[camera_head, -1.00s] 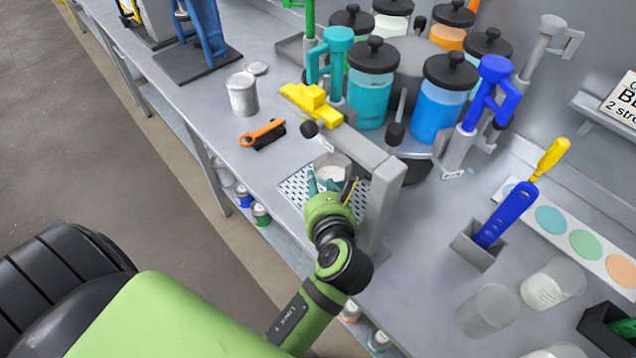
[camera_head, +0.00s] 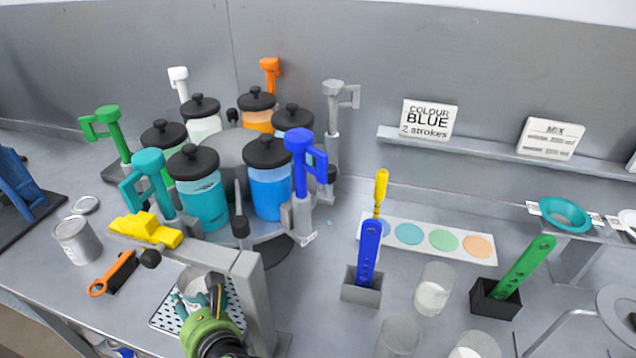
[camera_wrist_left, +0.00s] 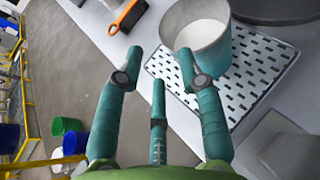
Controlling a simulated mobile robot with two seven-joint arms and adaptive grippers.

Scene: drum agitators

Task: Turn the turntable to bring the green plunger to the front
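The turntable (camera_head: 275,235) carries several lidded jars around a grey drum, with coloured plungers at its edge. The green plunger (camera_head: 112,128) stands at the left, behind the teal plunger (camera_head: 150,170). The blue plunger (camera_head: 302,165) is at the front right. Black-knobbed handles, such as the front one (camera_head: 240,220), rise between the jars. My left gripper (camera_head: 205,292) is in front of the turntable, beside a cup of white paint (camera_head: 193,278). In the left wrist view, its teal fingers (camera_wrist_left: 158,58) are spread and empty, with the cup (camera_wrist_left: 200,42) just beyond. My right gripper is out of view.
A grey frame (camera_head: 245,285) with a yellow block (camera_head: 145,230) stands between my gripper and the turntable. The cup sits on a perforated tray (camera_head: 165,318). Clear cups (camera_head: 435,290) stand right.

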